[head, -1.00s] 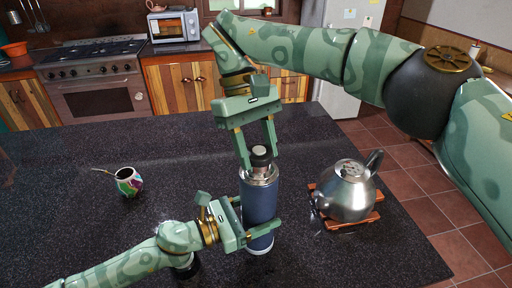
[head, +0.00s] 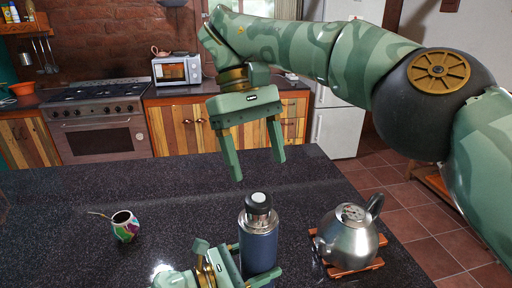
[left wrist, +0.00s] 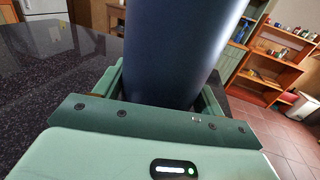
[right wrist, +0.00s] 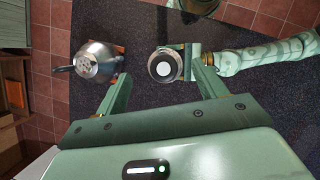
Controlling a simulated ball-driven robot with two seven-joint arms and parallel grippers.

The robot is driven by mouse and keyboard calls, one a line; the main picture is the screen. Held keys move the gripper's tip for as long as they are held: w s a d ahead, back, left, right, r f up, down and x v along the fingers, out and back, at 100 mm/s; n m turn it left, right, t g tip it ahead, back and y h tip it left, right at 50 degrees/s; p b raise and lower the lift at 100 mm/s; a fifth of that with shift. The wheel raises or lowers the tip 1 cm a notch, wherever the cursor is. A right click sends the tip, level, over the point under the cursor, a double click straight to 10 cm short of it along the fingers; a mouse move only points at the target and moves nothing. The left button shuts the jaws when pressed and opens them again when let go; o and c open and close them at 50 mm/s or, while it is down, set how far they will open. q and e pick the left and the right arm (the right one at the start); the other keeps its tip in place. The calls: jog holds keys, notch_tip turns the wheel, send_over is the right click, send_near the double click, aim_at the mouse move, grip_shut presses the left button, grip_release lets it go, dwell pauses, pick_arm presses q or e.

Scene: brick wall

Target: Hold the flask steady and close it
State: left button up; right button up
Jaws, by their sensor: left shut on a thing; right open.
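My left gripper (head: 262,279) is shut around the flask's body, low in the head view. In the left wrist view the flask (left wrist: 180,50) fills the space between the fingers. My right gripper (head: 254,170) is open and empty, above the flask and apart from the stopper. In the right wrist view the stopper (right wrist: 164,68) shows from above with a pale round top. The lower part of the flask is hidden by my left gripper in the head view.
A steel kettle (head: 348,236) stands on a wooden trivet (head: 356,267) right of the flask. A colourful mate cup (head: 124,228) with a metal straw stands at left. The counter (head: 170,205) between cup and flask is clear.

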jog(key=shift+r, duration=0.7)
pick_arm(q)
jog(key=o, duration=1.9)
jog(key=shift+o, duration=0.2)
jog(key=b+v, duration=0.2)
jog(key=v, duration=1.3)
jog(key=shift+s+a+f+b, duration=0.1)
jog(key=shift+s+f+b, duration=0.1)
jog(key=shift+b, duration=0.15)
pick_arm(e)
jog(key=f, duration=0.3)
jog(key=shift+w+f, duration=0.15)
jog(key=shift+w, duration=0.1)
pick_arm(q)
jog(key=shift+s+a+r, duration=0.15)
jog(key=shift+s+a, duration=0.05)
jog(key=shift+a, duration=0.2)
